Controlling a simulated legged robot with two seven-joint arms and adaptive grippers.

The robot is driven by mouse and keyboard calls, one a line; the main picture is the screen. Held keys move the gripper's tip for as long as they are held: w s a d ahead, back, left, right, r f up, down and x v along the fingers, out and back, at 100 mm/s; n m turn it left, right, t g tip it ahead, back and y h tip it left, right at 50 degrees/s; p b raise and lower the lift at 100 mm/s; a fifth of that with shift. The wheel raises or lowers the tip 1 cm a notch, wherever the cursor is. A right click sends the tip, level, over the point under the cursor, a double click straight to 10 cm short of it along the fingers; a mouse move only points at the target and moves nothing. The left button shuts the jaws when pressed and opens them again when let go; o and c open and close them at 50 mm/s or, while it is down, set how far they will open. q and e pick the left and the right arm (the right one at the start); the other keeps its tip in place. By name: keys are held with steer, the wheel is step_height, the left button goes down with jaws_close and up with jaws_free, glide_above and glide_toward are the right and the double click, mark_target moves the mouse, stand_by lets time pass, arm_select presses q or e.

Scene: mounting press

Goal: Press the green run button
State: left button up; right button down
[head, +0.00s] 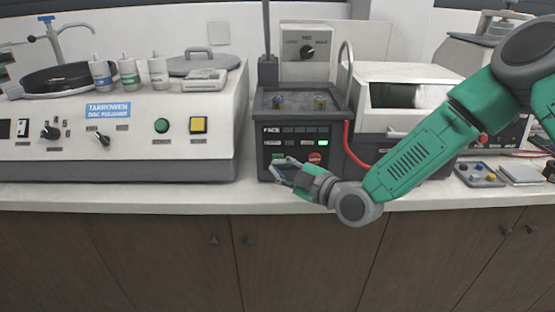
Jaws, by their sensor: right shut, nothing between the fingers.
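The mounting press (338,128) is the dark grey box in the middle of the bench. Its front panel has small dark keys, a lit green display and a red button (315,157) at the lower right. The green run button (278,156) shows partly at the lower left of the panel, just above my fingers. My right gripper (279,169) is shut and empty, in front of the panel's lower left. Its fingers overlap the button's lower edge in the picture; I cannot tell whether they touch it. My left gripper is not in view.
A white disc polisher (200,95) with its own green button (161,125) and yellow button stands at the left. A red hose (349,150) runs beside the press. A white machine (405,80) stands at the right. The front strip of the bench is clear.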

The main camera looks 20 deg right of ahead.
steer(key=shift+s+a+p, duration=0.15)
steer(key=shift+s+a, duration=0.1)
steer(key=shift+s, duration=0.55)
steer(key=shift+s+a+p, duration=0.2)
steer(key=shift+s, duration=0.6)
steer(key=shift+s+a+p, duration=0.15)
steer(key=shift+s+a, duration=0.1)
steer(key=shift+s, duration=0.55)
steer(key=shift+f, duration=0.1)
steer(key=s+f+m+g+h, duration=0.3)
steer(key=s+f+m+g, duration=0.35)
steer(key=s+f, duration=0.85)
steer(key=s+d+f+m+g+h, duration=0.2)
steer(key=s+d+f+m+g, duration=0.2)
steer(key=s, duration=0.5)
steer(key=s+d+f+m+g+h, duration=0.3)
steer(key=s+d+f, duration=0.3)
steer(key=s+d, duration=0.2)
steer(key=shift+s+f+m+g+h, duration=0.35)
steer(key=shift+s+m, duration=0.5)
steer(key=shift+s, duration=0.4)
steer(key=shift+w+f, duration=0.1)
steer(key=shift+w, duration=0.05)
